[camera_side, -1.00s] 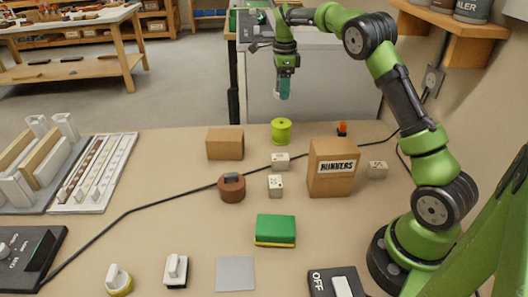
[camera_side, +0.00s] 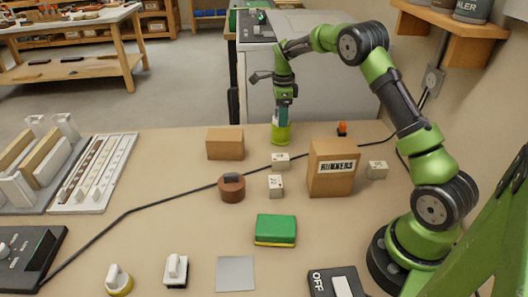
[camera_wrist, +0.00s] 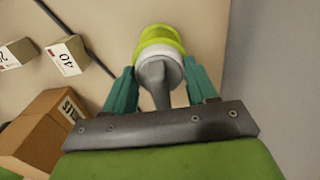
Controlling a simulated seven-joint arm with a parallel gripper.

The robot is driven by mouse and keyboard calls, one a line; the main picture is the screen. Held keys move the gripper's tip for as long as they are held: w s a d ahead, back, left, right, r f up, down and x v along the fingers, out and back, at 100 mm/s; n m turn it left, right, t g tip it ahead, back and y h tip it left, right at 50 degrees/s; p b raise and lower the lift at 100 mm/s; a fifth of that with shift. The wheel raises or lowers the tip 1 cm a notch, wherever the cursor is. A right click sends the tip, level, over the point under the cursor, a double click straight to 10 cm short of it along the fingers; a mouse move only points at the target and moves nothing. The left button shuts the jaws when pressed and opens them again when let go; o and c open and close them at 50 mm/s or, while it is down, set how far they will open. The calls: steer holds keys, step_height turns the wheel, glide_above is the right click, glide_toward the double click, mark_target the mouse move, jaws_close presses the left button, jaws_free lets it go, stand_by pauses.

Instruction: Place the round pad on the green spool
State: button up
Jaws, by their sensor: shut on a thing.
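The green spool (camera_side: 281,135) stands upright at the far middle of the bench, lime coloured. It also shows at the top of the wrist view (camera_wrist: 160,37). My gripper (camera_side: 282,116) points down directly over the spool, its teal fingertips at the spool's top. In the wrist view my gripper (camera_wrist: 160,88) is shut on the grey handle of the round pad (camera_wrist: 157,76), whose pale round base lies in front of the spool's top. The fingers mostly hide the pad in the side view. I cannot tell whether pad and spool touch.
A labelled cardboard box (camera_side: 333,167) stands right of the spool, a plain brown box (camera_side: 225,144) to its left. Small pale cubes (camera_side: 280,160) and a round brown piece (camera_side: 232,189) lie nearer. A black cable (camera_side: 150,207) crosses the bench.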

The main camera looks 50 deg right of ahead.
steer(key=o, duration=1)
steer(key=shift+f, duration=0.1)
step_height(320, 180, up, 12)
steer(key=s+a+r+n+t+y, duration=0.1)
steer(key=s+a+r+n+t, duration=0.3)
steer(key=s+a+r+n, duration=0.75)
steer(key=shift+s+a+f+n+t+y, duration=0.15)
steer(key=shift+s+a+f+n+t, duration=0.65)
steer(key=shift+s+a+n, duration=1.4)
steer(key=shift+s+a+f+n+t+y, duration=0.25)
steer(key=shift+s+a+f+n, duration=1.25)
steer(key=shift+s, duration=1.25)
steer(key=shift+s+a+f+n+t+y, duration=0.1)
steer(key=shift+s+a+f+n+t, duration=0.65)
steer(key=shift+s+a+n, duration=1.5)
